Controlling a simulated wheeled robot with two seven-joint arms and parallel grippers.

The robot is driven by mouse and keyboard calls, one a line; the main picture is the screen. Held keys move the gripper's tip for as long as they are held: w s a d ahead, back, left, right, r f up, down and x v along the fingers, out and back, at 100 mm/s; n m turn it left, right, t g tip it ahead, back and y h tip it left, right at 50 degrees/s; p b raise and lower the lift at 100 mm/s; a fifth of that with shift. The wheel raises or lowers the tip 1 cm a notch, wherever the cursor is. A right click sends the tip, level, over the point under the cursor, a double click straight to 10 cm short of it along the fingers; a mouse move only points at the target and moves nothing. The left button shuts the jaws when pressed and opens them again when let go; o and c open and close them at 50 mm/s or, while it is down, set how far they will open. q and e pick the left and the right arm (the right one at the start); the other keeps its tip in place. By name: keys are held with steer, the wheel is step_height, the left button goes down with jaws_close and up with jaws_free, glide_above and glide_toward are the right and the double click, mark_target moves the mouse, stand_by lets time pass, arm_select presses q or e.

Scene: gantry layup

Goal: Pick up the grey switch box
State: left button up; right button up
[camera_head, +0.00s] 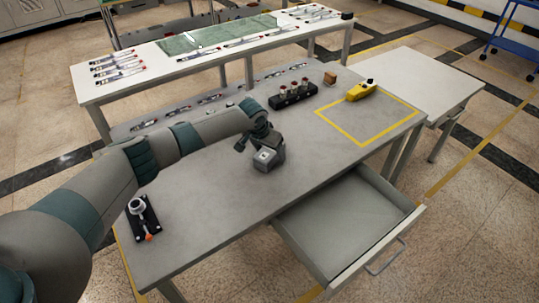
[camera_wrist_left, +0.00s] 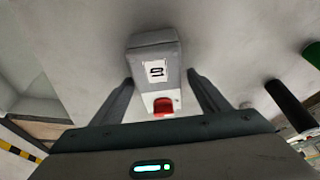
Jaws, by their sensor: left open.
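The grey switch box (camera_head: 267,160) stands on the grey workbench (camera_head: 215,195), near its middle. It has a white label with a dark symbol on one face. In the left wrist view the box (camera_wrist_left: 153,47) also shows a pale end with a red part. My left gripper (camera_head: 254,143) is at the box in the head view and hides part of it. In the left wrist view its open fingers (camera_wrist_left: 160,80) lie on either side of the box's near end, with gaps visible. I cannot tell whether either finger touches it. My right gripper is not in view.
An open drawer (camera_head: 350,222) juts from the bench front. A dark rack (camera_head: 293,96) with several cylinders, a small brown block (camera_head: 330,78) and a yellow tool (camera_head: 361,91) by a yellow-taped square are at the right. A black fixture (camera_head: 143,218) stands at the left end.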

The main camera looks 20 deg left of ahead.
arm_select(q)
steer(key=c, duration=1.4)
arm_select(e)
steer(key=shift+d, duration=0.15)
arm_select(q)
steer(key=shift+r, duration=0.15)
